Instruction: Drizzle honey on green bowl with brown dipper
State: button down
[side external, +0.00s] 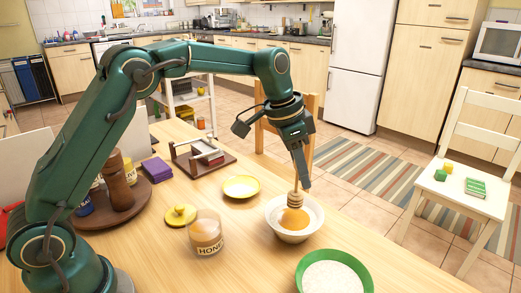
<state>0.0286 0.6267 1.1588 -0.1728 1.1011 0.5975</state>
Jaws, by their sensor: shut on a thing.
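My gripper (304,176) points down, shut on the thin handle of the brown dipper (295,199). The dipper is roughly upright, its ridged head over a white bowl (275,229) with golden honey-coloured contents. I cannot tell whether the head touches those contents. The green bowl (363,268) stands at the front right, filled with something white and grainy, apart from the gripper; its lower edge is cut off by the frame. A glass jar labelled "HONEY" (206,235) stands open to the left of the white bowl.
A yellow lid with a knob (180,215) lies behind the jar. A small yellow dish (241,187) sits behind the white bowl. A wooden stand (203,157), a purple stack (157,170) and a round tray with bottles (121,208) are farther left. The table's right edge runs beside the bowls.

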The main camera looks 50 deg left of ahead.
aim_at(205, 210)
dwell(0.4)
jog(key=shift+s+f, duration=0.4)
jog(key=shift+s, duration=0.05)
jog(key=s+a+r+n+y, duration=0.1)
jog(key=s+a+r+n, duration=0.2)
jog(key=s+a, duration=0.35)
jog(key=s+a+r+n+y, duration=0.1)
jog(key=s+a+r+n, duration=0.15)
jog(key=s, duration=0.65)
jog(key=shift+t, duration=0.3)
jog(key=shift+w+a+f, duration=0.1)
jog(key=shift+a+f, duration=0.05)
jog(key=shift+f, duration=1.65)
jog(key=shift+a+f, duration=0.2)
jog(key=shift+f, duration=1.65)
jog(key=shift+w+a+f, duration=0.1)
jog(key=shift+a+f, duration=0.05)
jog(key=shift+f, duration=1.75)
jog(key=shift+s+f, duration=0.15)
jog(key=shift+s, duration=0.05)
